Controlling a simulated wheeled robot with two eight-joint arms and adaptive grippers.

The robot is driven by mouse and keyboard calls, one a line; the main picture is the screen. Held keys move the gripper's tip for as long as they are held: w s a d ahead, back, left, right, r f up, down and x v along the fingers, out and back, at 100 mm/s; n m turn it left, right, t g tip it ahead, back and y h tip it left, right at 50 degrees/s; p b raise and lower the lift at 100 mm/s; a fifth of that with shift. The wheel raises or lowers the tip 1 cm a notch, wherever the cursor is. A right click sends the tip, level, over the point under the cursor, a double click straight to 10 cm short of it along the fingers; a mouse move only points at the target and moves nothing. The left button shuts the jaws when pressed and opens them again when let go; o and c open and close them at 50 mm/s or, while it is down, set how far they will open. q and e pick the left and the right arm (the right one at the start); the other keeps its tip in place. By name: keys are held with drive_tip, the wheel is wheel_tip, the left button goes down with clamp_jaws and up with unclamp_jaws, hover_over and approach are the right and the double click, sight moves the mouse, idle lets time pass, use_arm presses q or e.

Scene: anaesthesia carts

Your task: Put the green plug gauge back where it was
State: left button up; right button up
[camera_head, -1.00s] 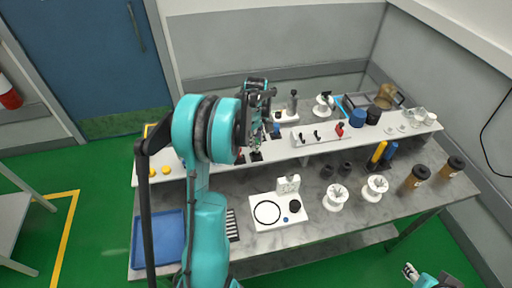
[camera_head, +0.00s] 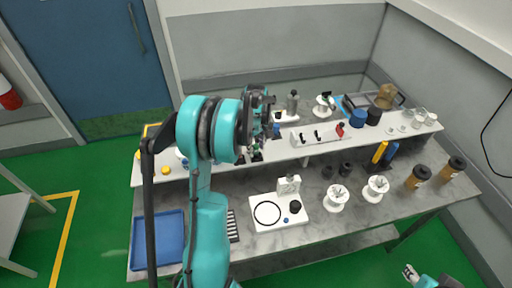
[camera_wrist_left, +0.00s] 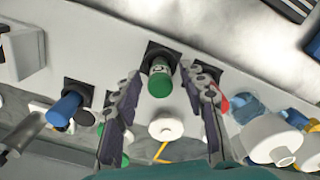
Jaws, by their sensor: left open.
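The green plug gauge (camera_wrist_left: 160,80) stands in a black square socket (camera_wrist_left: 152,52) on the white shelf, its green end towards the wrist camera. My left gripper (camera_wrist_left: 163,88) is open, with one finger on each side of the gauge and a visible gap to each. In the head view my left gripper (camera_head: 257,143) is over the shelf and largely hidden by its own wrist. A blue plug gauge (camera_wrist_left: 66,108) sits in another black socket to the left in the wrist view. My right gripper (camera_head: 410,272) shows only at the bottom right edge, away from the shelf.
The raised white shelf (camera_head: 300,150) also carries a white block with black pegs and a red part (camera_head: 340,129). On the lower bench are a white fixture (camera_head: 262,228), white spools (camera_head: 336,197), brown jars (camera_head: 417,177) and a blue tray (camera_head: 158,240).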

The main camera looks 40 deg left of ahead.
sight(256, 145)
use_arm(q)
wheel_tip(256, 145, up, 12)
drive_tip(key=p, duration=0.2)
drive_tip(key=s+d+r+m+t, duration=0.15)
drive_tip(key=d+r+m, duration=0.25)
drive_tip(key=d, duration=0.4)
drive_tip(key=s+d+f+m+t, duration=0.1)
drive_tip(key=s+d+m+t, duration=0.4)
drive_tip(key=s+d+m, duration=0.8)
drive_tip(key=s+d, duration=0.2)
drive_tip(key=d, duration=0.3)
drive_tip(key=shift+f+t, duration=0.2)
drive_tip(key=shift+t, duration=0.15)
drive_tip(key=shift+s, duration=0.1)
